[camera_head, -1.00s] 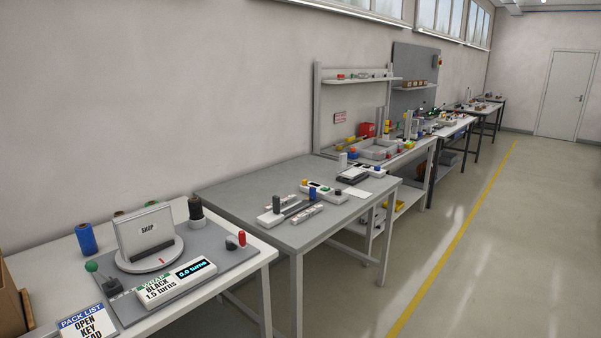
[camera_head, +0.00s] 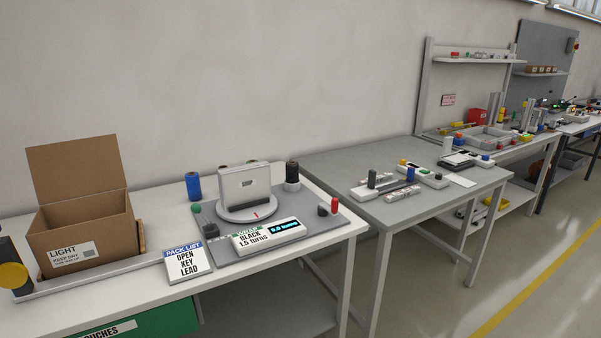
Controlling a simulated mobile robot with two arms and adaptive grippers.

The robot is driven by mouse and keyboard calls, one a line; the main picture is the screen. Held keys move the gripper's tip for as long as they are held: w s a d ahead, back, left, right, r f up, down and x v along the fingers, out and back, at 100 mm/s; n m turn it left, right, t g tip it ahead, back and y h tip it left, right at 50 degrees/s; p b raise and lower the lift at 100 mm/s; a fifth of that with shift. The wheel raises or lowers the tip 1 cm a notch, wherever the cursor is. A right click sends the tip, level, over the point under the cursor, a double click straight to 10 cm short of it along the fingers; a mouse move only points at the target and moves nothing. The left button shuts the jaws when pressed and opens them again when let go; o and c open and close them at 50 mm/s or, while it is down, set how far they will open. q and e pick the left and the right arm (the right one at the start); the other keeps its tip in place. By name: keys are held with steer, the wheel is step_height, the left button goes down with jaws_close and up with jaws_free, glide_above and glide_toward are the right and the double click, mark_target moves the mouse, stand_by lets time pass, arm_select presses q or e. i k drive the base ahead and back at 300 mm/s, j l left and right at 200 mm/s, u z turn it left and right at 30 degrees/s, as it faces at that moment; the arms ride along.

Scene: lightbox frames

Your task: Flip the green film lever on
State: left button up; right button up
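A lever with a green ball knob (camera_head: 197,208) stands at the left front corner of the grey wrapping station plate (camera_head: 325,224). Its stick leans up and to the left from a dark base. Beside it is a round turntable (camera_head: 246,213) carrying a silver laptop-like case (camera_head: 244,186). A display panel (camera_head: 268,236) in front reads "WRAP BLACK 1.5 turns" and a blue figure that looks like 0.0 turns. A black spool (camera_head: 292,173) stands behind right and a blue spool (camera_head: 193,186) behind left. Neither of my grippers shows in the head view.
An open cardboard box (camera_head: 85,232) marked LIGHT stands left on the white table (camera_head: 165,302). A second grey table (camera_head: 330,163) holds other devices. Floor is clear at right.

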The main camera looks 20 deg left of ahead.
mark_target(197, 208)
steer(key=u, duration=1.25)
